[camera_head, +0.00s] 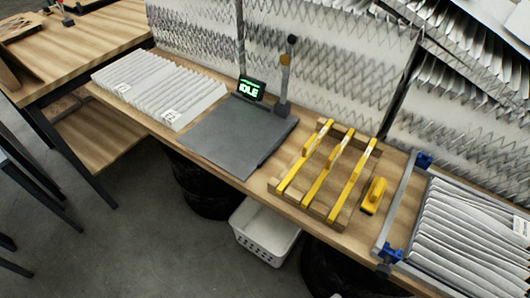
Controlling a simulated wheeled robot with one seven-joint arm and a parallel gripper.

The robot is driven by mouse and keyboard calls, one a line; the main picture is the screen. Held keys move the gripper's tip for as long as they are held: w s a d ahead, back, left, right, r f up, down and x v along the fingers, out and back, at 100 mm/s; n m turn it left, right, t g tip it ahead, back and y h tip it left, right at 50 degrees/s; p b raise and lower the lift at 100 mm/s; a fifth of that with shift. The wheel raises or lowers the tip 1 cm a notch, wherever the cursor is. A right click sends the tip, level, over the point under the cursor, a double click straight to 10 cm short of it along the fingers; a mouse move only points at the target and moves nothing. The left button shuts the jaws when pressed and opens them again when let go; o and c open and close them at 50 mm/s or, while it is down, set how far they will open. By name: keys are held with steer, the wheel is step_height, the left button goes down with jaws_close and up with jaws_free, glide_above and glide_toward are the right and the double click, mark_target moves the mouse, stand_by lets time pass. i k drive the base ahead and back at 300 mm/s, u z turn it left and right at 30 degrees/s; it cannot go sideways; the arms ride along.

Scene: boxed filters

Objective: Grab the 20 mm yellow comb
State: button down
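Three long yellow combs lie side by side across a wooden rack on the bench: a left comb (305,157), a middle comb (333,167) and a right comb (354,182). Each has a small pale mark near its far end, too small to read, so I cannot tell which is the 20 mm one. They look slanted in the picture and slightly apart from each other. The wooden rack (309,211) shows between and below them. My gripper is not in view.
A short yellow tool (374,195) lies right of the rack. Further right, a pleated filter (470,235) sits in a frame with blue clamps (423,160).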

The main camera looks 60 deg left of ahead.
mark_target(312, 144)
steer(key=u, duration=1.85)
steer(key=k, duration=1.1)
steer(key=u, duration=0.75)
steer(key=i, duration=1.55)
steer(key=z, duration=1.2)
steer(key=i, duration=0.25)
steer(key=z, duration=0.1)
